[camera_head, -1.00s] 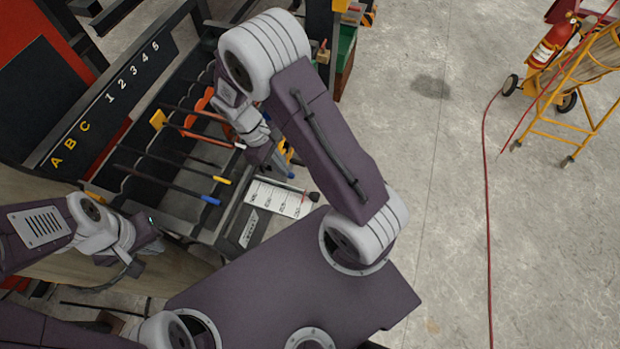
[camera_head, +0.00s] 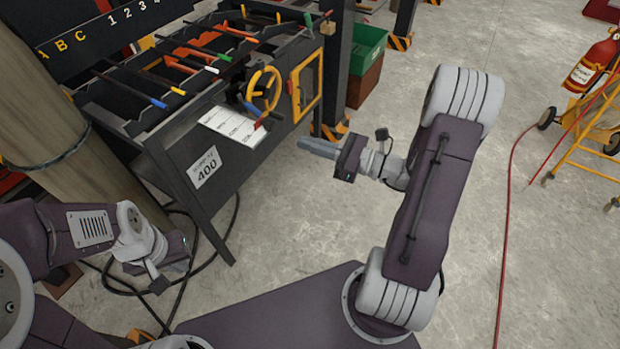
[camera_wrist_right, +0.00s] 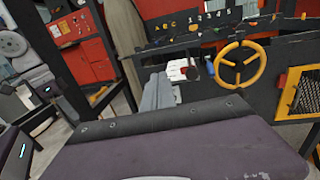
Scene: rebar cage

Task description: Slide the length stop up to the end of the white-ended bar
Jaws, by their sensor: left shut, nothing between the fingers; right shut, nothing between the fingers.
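The white-ended bar (camera_head: 190,64) lies in the slotted rack among other bars, its white tip toward the front right. A small red-and-dark piece (camera_head: 262,121) at the right end of the white scale strip (camera_head: 228,124) looks like the length stop, but it is too small to be certain. My right gripper (camera_head: 318,148) is shut and empty over the floor, right of the bench and apart from it. Its grey fingers also show in the right wrist view (camera_wrist_right: 160,93). My left gripper (camera_head: 183,257) is shut and empty, low in front of the bench; its fingertips are hard to make out.
A yellow handwheel (camera_head: 263,90) and a yellow-framed mesh panel (camera_head: 305,82) sit on the bench's right side. Bars with blue, yellow, red and green ends share the rack. A green bin (camera_head: 367,48) stands behind. Open floor lies right of the bench.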

